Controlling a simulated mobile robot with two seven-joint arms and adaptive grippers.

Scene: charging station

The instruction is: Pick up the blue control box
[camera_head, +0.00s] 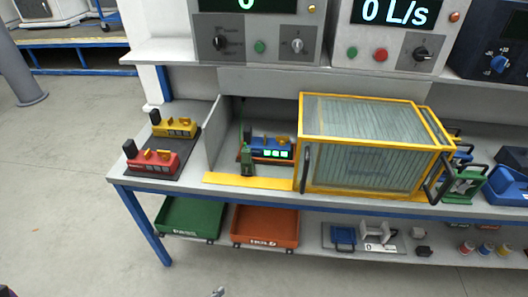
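The blue control box (270,147) stands upright on the bench in an open bay, left of a yellow-framed glass cabinet. It has a row of lit green buttons on its front and an orange-red edge at its base. A small green part (247,160) stands at its front left and hides a little of it. Nothing is seen touching the box.
The yellow-framed cabinet (368,145) closes off the box's right side, and a grey divider (217,133) stands to its left. A red device (153,162) and a yellow device (174,127) sit on a dark plate. An instrument shelf overhangs behind. Floor in front is clear.

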